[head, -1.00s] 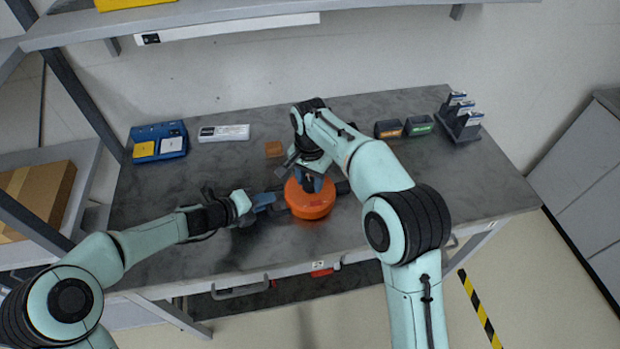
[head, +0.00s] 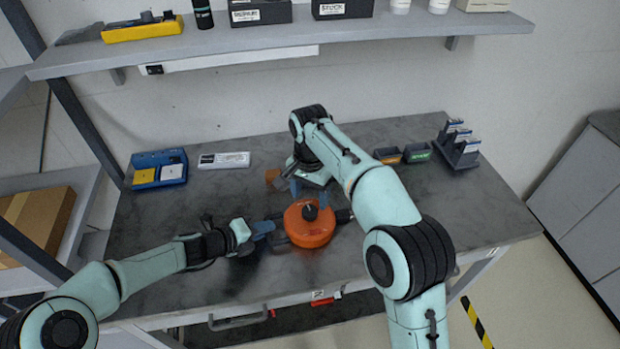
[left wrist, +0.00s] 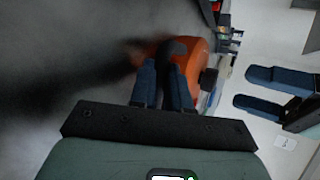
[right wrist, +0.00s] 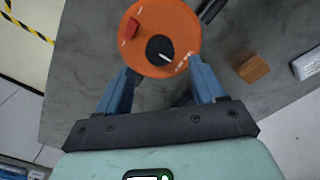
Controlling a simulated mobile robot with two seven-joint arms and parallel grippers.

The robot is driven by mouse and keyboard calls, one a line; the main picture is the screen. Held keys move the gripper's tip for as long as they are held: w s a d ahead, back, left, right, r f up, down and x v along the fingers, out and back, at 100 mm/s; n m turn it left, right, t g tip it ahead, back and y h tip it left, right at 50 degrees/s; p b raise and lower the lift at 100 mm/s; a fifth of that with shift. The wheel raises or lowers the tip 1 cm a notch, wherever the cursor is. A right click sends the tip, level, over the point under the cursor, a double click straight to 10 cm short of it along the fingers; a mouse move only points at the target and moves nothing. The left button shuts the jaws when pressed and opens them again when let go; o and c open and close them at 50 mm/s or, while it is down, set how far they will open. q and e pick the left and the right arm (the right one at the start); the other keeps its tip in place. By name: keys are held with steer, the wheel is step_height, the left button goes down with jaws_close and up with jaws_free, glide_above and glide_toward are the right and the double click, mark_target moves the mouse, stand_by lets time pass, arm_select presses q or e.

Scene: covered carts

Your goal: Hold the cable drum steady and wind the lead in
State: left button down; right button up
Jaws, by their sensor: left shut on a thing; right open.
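The orange cable drum (head: 305,232) stands on the grey workbench, with a black knob (head: 310,212) on its top face. The right wrist view shows the drum (right wrist: 180,25), its knob (right wrist: 155,46) with a white mark and a red patch. My left gripper (head: 266,228) is at the drum's left side, its blue fingers shut on a dark handle (left wrist: 174,50) projecting from the drum. My right gripper (head: 308,192) is open above and behind the knob, its fingers apart and empty. I cannot make out the lead.
On the workbench (head: 205,215) are a blue tray (head: 146,177), a white strip-like box (head: 224,160), a brown block (right wrist: 252,69), small bins (head: 417,152) and a rack (head: 458,150). A shelf (head: 370,34) overhangs the back.

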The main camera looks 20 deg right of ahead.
mark_target(310, 210)
step_height(310, 210, up, 7)
steer(key=shift+f, duration=0.2)
stand_by(0.3)
arm_select(q)
steer(key=c, duration=1)
jaws_free()
steer(key=shift+f, duration=0.1)
steer(key=shift+a+f, duration=0.1)
steer(key=shift+a, duration=0.05)
